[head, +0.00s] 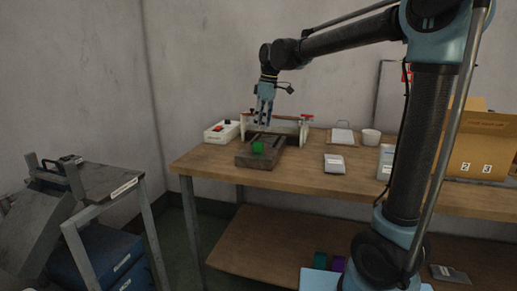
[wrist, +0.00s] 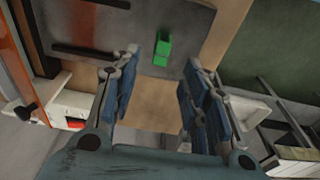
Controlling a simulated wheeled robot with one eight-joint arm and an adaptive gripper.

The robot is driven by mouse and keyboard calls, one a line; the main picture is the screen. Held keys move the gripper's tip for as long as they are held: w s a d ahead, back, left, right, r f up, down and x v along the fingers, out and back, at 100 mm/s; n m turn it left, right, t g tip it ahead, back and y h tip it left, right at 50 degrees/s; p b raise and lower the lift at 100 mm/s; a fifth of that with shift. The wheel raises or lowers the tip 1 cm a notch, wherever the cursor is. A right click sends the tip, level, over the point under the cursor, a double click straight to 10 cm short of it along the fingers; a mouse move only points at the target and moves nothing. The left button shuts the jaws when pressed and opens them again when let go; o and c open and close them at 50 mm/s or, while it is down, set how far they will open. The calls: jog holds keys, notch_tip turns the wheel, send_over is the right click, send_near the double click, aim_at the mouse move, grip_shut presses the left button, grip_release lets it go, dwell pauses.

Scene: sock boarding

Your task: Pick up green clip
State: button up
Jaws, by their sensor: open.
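The green clip (head: 258,148) sits on the near end of a dark grey flat block (head: 244,159) on the wooden table. In the wrist view the clip (wrist: 162,48) lies on the dark surface, beyond and roughly between my fingertips. My gripper (head: 264,122) points down above the far part of the block, behind the clip. In the wrist view my gripper (wrist: 161,65) has its blue-padded fingers spread apart with nothing between them. The clip is not touched.
A white frame with red-ended parts (head: 290,127) stands just behind the block. A white control box (head: 222,131) is at its left.

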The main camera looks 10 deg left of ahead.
aim_at(258, 142)
jog(key=shift+a+f, duration=0.3)
jog(key=shift+f, duration=1.25)
jog(key=shift+a+f, duration=0.25)
jog(key=shift+f, duration=1.25)
jog(key=shift+a+f, duration=0.3)
jog(key=shift+f, duration=1.25)
jog(key=shift+c, duration=0.6)
jog(key=c, duration=0.7)
